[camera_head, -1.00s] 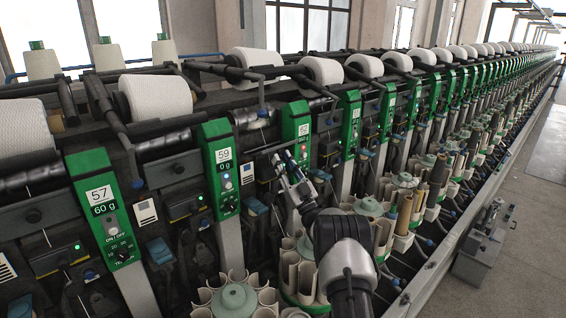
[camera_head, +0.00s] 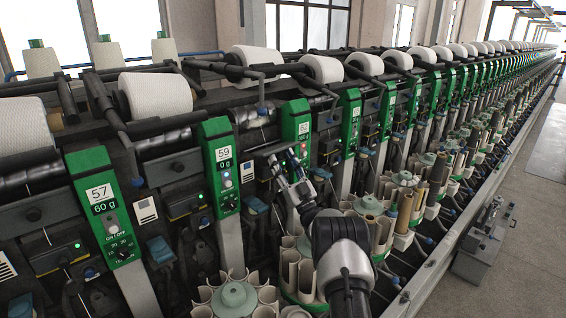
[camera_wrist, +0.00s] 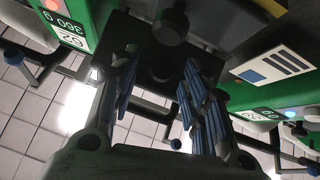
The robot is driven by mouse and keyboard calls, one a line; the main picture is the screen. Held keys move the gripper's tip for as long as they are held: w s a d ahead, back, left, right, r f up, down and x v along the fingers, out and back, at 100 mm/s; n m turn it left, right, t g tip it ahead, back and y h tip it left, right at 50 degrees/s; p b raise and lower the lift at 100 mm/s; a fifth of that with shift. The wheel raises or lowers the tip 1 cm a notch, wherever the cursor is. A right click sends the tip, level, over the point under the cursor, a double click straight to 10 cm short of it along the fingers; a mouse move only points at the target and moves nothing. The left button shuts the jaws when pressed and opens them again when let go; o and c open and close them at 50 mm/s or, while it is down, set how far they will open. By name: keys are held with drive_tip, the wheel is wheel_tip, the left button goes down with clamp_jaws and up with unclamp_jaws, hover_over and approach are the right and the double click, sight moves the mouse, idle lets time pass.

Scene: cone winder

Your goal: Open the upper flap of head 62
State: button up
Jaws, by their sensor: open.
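The green panel of head 62 (camera_head: 297,126) stands in the middle of the head view, behind my gripper. In the wrist view its label (camera_wrist: 76,35) reads 62 and 360 g, upside down, at the upper left. My gripper (camera_head: 285,158) is in front of the dark area left of this panel. In the wrist view my gripper (camera_wrist: 158,88) is open, with blue ridged finger pads apart and nothing between them. Past the fingertips are a dark block (camera_wrist: 140,35) and a round black knob (camera_wrist: 171,24). I cannot tell clearly which part is the upper flap.
The panel of head 59 (camera_head: 221,165) stands left of my gripper, and head 57 (camera_head: 104,205) farther left. White yarn cones (camera_head: 322,69) sit above. Round bobbin magazines (camera_head: 235,298) stand below and around my arm.

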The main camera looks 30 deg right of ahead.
drive_tip(key=s+d, duration=0.1)
drive_tip(key=s, duration=1.2)
drive_tip(key=shift+f, duration=0.4)
drive_tip(key=shift+w+d, duration=0.1)
idle(0.4)
drive_tip(key=w+a+r+m+g+h, duration=0.25)
drive_tip(key=w+a+r+g, duration=0.2)
drive_tip(key=w+r, duration=0.3)
drive_tip(key=s+a+r+g+h, duration=0.3)
drive_tip(key=s+a+g, duration=0.3)
drive_tip(key=a, duration=0.3)
drive_tip(key=s+a+f+g+y, duration=0.1)
drive_tip(key=s+a+f+g, duration=0.2)
drive_tip(key=s, duration=0.9)
drive_tip(key=s+a+f+g+y, duration=0.1)
drive_tip(key=s+a+f+g, duration=0.3)
drive_tip(key=s+a, duration=0.4)
drive_tip(key=s+a+f+g+y, duration=0.1)
drive_tip(key=s+a+f+g, duration=0.3)
drive_tip(key=s, duration=1.4)
drive_tip(key=a+f, duration=0.1)
drive_tip(key=a, duration=0.1)
drive_tip(key=shift+a, duration=0.35)
